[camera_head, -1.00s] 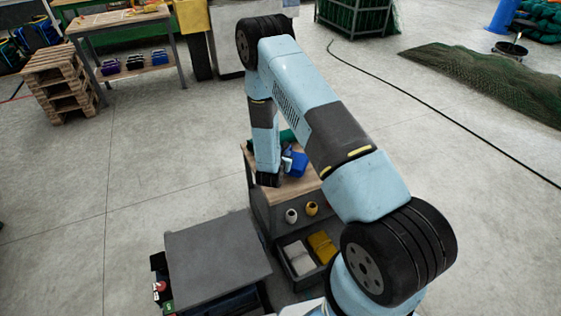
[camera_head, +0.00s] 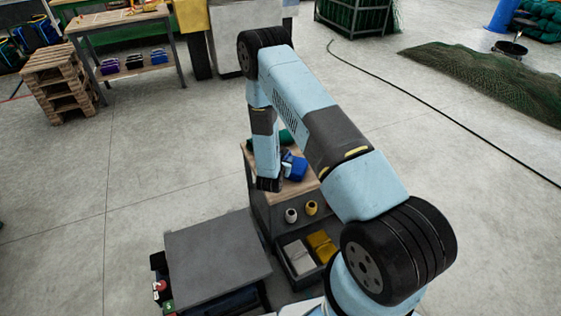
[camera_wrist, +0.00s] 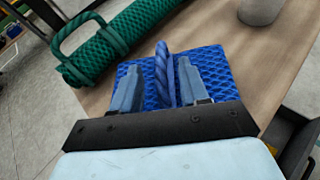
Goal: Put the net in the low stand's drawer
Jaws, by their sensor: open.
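A blue net bundle (camera_wrist: 215,68) with a rope loop on top lies on the wooden top of the low stand (camera_head: 252,160). It also shows in the head view (camera_head: 297,168), partly behind my arm. My gripper (camera_wrist: 161,82) is open just above the bundle, with one finger on each side of the rope loop, which stands between them. A green rolled net (camera_wrist: 115,42) with its own loop lies to the left on the same top. A drawer (camera_head: 284,258) low in the stand is open and holds a folded white thing and a yellow one.
Two small spools, white (camera_head: 291,216) and yellow (camera_head: 311,208), sit on the stand's front below the top. A grey cylinder (camera_wrist: 260,10) stands at the far edge in the wrist view. Open concrete floor (camera_head: 150,180) lies to the left.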

